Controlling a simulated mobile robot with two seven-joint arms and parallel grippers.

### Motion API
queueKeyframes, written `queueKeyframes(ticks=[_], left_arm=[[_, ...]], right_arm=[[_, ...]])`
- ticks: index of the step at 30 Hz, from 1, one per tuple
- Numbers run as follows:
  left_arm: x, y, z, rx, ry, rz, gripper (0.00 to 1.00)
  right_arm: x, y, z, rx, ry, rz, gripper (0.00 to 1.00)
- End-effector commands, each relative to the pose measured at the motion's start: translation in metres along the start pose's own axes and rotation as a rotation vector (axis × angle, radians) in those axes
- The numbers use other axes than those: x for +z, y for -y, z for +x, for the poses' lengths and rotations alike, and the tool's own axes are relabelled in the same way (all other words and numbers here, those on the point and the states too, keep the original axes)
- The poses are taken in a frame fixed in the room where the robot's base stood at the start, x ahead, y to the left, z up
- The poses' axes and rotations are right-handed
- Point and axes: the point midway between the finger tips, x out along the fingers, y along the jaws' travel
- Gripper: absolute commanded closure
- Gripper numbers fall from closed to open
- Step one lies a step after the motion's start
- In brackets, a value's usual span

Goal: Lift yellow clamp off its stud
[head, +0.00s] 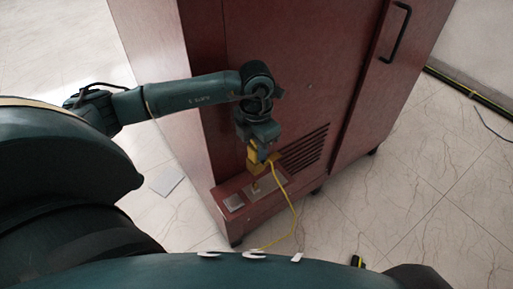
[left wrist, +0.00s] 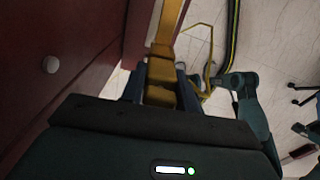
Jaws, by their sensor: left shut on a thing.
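The yellow clamp (head: 253,160) is in my left gripper (head: 262,146), just above the low ledge of the red-brown cabinet. In the left wrist view the clamp (left wrist: 160,72) sits between the two dark fingers of the left gripper (left wrist: 160,92), which are shut on it. A yellow cable (head: 293,207) runs from the clamp down toward the floor. A small brass-coloured stud (head: 256,188) shows on the ledge below the clamp. I cannot tell for sure whether the clamp still touches it.
The cabinet (head: 290,60) has a slotted vent (head: 305,150) beside the clamp and a black door handle (head: 396,32). The ledge (head: 285,198) juts out at its foot.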

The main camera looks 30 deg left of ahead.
Motion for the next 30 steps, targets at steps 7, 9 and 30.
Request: queueKeyframes(ticks=[7,9,30], left_arm=[[0.001,0.0,-0.025,0.001,0.003,0.0,0.92],[0.001,0.0,-0.03,0.001,0.003,0.0,0.92],[0.0,0.0,-0.059,0.0,0.002,0.001,0.92]], right_arm=[[-0.015,0.003,-0.008,0.0,-0.001,0.0,0.64],[-0.018,0.004,-0.01,0.0,-0.001,0.0,0.64],[-0.034,0.007,-0.018,0.0,-0.001,-0.001,0.64]])
